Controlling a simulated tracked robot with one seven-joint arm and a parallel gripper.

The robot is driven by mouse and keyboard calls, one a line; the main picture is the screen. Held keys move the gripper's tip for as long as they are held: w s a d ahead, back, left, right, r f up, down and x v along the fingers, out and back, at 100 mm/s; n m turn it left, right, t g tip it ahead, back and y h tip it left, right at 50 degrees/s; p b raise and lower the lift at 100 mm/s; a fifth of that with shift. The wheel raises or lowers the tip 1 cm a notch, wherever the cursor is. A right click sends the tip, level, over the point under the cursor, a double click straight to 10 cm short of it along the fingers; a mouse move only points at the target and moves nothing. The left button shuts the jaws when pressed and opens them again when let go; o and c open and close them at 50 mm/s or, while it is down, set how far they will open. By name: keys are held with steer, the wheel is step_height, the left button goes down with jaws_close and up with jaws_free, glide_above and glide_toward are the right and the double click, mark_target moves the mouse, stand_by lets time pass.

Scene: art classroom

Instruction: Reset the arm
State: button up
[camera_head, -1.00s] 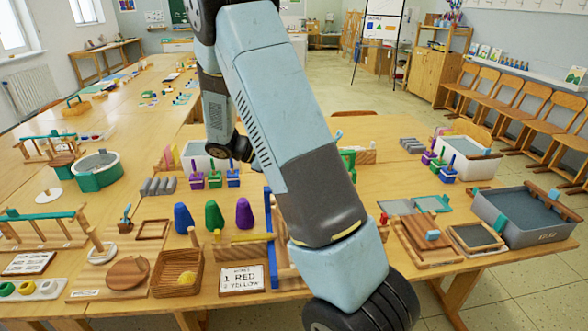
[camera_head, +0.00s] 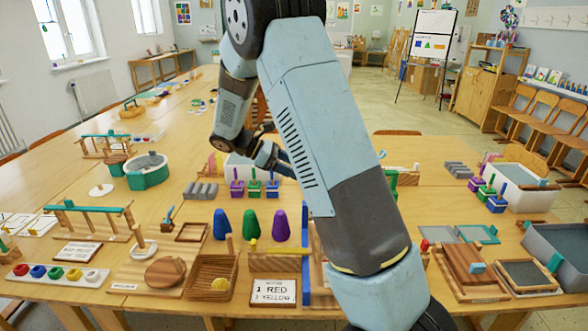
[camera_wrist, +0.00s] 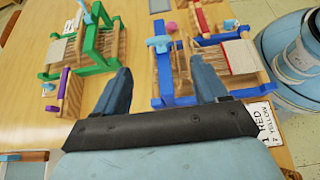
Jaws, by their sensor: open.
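My gripper (camera_wrist: 160,88) shows in the wrist view with its two blue-grey fingers spread wide apart and nothing held between them. Below it in that view are a blue-framed wooden stand (camera_wrist: 180,100) and a green-framed wooden stand (camera_wrist: 97,40) on the table. In the head view my arm crosses the middle of the picture, bent back over the table. My gripper (camera_head: 275,155) is partly seen there, left of the arm, near a white bin (camera_head: 243,168). The arm hides part of the table behind it.
A grey bin (camera_head: 561,250) is at the right. A teal round tub (camera_head: 149,172) stands at the left.

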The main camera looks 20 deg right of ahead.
steer(key=s+r+m+t+y, duration=0.3)
steer(key=s+r+m, duration=0.1)
steer(key=s, duration=0.6)
steer(key=s+a+r+m+t+y, duration=0.1)
steer(key=s+r+m+t+y, duration=0.2)
steer(key=s, duration=0.7)
steer(key=s+a+r+m+t+y, duration=0.1)
steer(key=s+r+m+t+y, duration=0.3)
steer(key=s+r, duration=0.4)
steer(key=s+m+y, duration=0.1)
steer(key=s+m, duration=0.1)
steer(key=shift+a+r+m, duration=0.25)
steer(key=shift+r+m, duration=0.1)
steer(key=shift+m, duration=0.05)
